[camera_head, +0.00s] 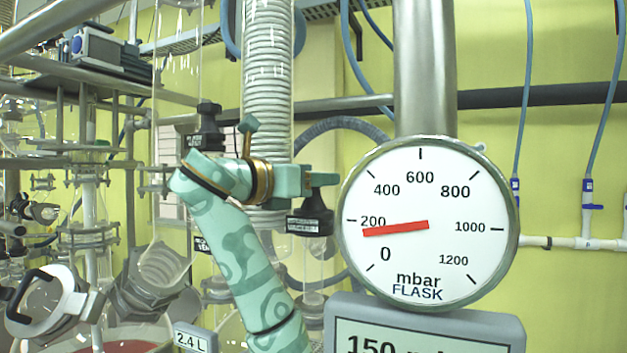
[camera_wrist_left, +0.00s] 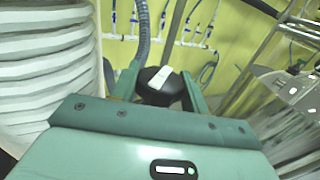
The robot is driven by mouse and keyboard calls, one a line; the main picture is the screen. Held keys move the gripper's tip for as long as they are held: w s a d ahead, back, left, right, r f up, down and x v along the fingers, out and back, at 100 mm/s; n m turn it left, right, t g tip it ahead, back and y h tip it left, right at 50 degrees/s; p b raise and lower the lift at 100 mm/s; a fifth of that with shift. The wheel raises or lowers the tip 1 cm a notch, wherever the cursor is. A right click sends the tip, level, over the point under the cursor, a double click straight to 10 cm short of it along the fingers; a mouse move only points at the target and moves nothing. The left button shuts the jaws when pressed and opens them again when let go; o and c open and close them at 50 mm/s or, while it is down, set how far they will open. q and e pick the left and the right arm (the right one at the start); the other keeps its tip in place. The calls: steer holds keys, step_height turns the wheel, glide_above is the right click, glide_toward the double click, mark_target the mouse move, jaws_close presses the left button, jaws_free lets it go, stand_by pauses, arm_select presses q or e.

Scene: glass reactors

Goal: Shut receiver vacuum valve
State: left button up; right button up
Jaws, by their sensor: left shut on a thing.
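My left gripper (camera_head: 322,183) reaches up from the bottom middle in the head view. It is shut on a black valve knob (camera_head: 316,213) at the glass column's side, just left of the big gauge. The label (camera_head: 308,225) on the knob's lower part is too small to read, so I cannot tell for sure that it is the receiver vacuum valve. In the left wrist view the black knob (camera_wrist_left: 160,88), with a white bar on its top, sits between the two green fingers. My right gripper is not in view.
A round flask gauge (camera_head: 428,227) stands close right of the gripper, its red needle slightly below 200 mbar. Below it is a grey display (camera_head: 425,322). A ribbed glass coil column (camera_head: 268,90) rises behind my wrist. Another black valve (camera_head: 207,128) is to the left.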

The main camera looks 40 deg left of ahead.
arm_select(q)
steer(key=o, duration=0.8)
steer(key=shift+c, duration=0.2)
